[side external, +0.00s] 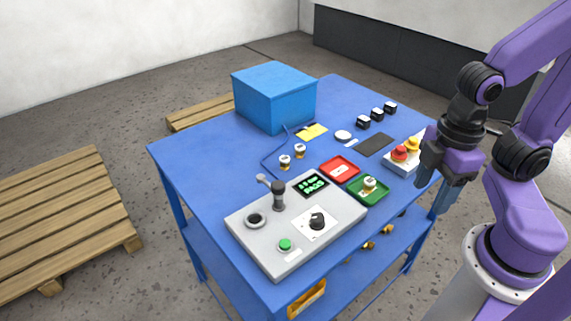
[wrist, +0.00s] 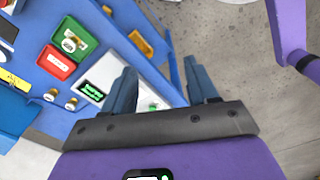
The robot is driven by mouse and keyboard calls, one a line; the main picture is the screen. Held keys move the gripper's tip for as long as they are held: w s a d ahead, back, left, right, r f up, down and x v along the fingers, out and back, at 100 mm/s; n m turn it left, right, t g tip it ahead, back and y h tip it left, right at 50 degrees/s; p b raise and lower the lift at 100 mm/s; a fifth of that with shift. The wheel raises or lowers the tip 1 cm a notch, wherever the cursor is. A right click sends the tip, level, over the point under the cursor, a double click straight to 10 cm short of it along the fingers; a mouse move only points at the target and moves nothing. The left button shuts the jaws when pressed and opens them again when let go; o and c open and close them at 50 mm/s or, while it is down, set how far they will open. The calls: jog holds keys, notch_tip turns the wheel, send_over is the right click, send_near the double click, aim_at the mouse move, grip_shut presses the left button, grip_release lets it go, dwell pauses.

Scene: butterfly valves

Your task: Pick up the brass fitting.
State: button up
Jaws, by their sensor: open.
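Two small brass-coloured fittings with pale tops, a nearer one (side external: 285,162) and a farther one (side external: 299,150), stand on the blue tabletop behind the grey control panel. They also show at the lower left of the wrist view, as a left one (wrist: 50,95) and a right one (wrist: 71,103). A similar fitting (side external: 369,184) sits in the green tray (side external: 354,196); the frames do not show which one the task means. My gripper (side external: 436,187) is open and empty beyond the table's right edge, apart from all of them. Its two fingers (wrist: 160,72) point down.
The grey panel (side external: 262,262) carries a lever, knob and green button. A red tray (side external: 327,173) adjoins the green tray. A red-and-yellow button box (side external: 391,166) stands near my gripper. A blue box (side external: 272,98) stands at the back. More brass pieces (side external: 387,229) lie on the lower shelf.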

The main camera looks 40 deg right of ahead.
jog(key=shift+w, duration=0.1)
dwell(0.4)
jog(key=w+a+r+m, duration=0.2)
jog(key=w+a+m, duration=0.3)
jog(key=w+m, duration=0.35)
jog(key=m, duration=2.3)
send_over(286, 157)
notch_tip(286, 157, down, 3)
notch_tip(286, 157, down, 17)
jog(key=shift+f, duration=0.1)
grip_shut()
